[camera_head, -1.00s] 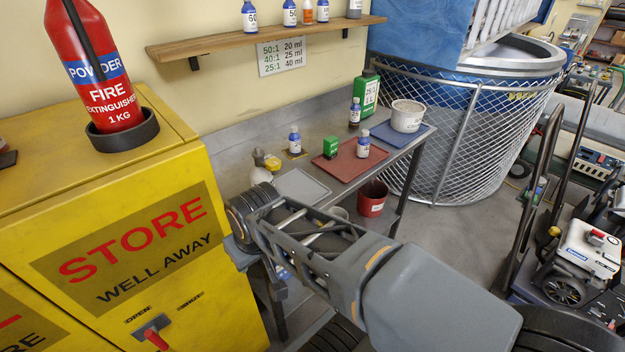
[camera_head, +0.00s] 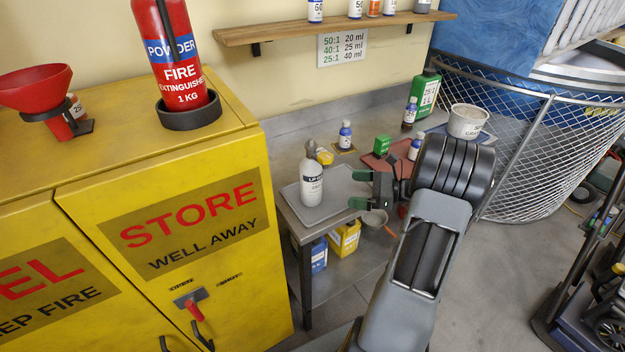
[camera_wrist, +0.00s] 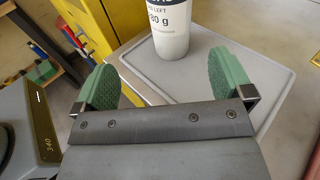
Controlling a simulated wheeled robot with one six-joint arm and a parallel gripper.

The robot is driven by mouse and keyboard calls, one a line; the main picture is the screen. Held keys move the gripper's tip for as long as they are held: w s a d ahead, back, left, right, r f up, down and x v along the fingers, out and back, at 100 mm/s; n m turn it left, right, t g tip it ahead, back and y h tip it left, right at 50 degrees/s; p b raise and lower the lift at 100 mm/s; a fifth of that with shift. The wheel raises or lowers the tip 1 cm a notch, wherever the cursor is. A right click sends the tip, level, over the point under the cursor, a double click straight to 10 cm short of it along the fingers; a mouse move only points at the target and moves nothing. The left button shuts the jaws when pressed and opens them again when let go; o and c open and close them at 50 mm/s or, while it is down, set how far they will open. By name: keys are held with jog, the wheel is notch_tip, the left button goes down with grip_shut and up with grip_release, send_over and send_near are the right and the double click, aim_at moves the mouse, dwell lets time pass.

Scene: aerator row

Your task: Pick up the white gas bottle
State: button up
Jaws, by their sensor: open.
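The white gas bottle (camera_head: 311,185) stands upright on a grey tray (camera_head: 345,185) at the near left end of the bench. It has a grey, rounded top and dark lettering on its label. My gripper (camera_head: 360,189) is open and empty, with green pads, just right of the bottle in the head view. In the wrist view the bottle (camera_wrist: 168,32) is ahead of my gripper (camera_wrist: 166,77), roughly between the pads and a little beyond them. Its top is cut off there. I see a gap between pads and bottle.
The yellow cabinet (camera_head: 160,150) stands close on the left, with a fire extinguisher (camera_head: 183,65) on top. A white tub (camera_head: 467,121) is further right.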

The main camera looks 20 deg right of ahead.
aim_at(311, 170)
jog(key=shift+m+t+y, duration=0.4)
jog(key=shift+m+t, duration=0.2)
jog(key=shift+t, duration=0.1)
jog(key=shift+w+d+r+p+x, duration=0.15)
jog(key=shift+r+p+x, duration=0.25)
jog(key=shift+x, duration=1.9)
jog(key=shift+w+d+r+p+x, duration=0.15)
jog(key=shift+r+p+x, duration=0.25)
jog(key=shift+x, duration=1.85)
jog(key=shift+w+d+r+p+x, duration=0.2)
jog(key=shift+p+x, duration=0.25)
jog(key=shift+x, duration=1.85)
jog(key=shift+s+a, duration=0.1)
jog(key=shift+a, duration=0.05)
jog(key=c, duration=1.6)
jog(key=shift+r, duration=0.1)
jog(key=shift+c, duration=0.4)
jog(key=shift+r, duration=0.1)
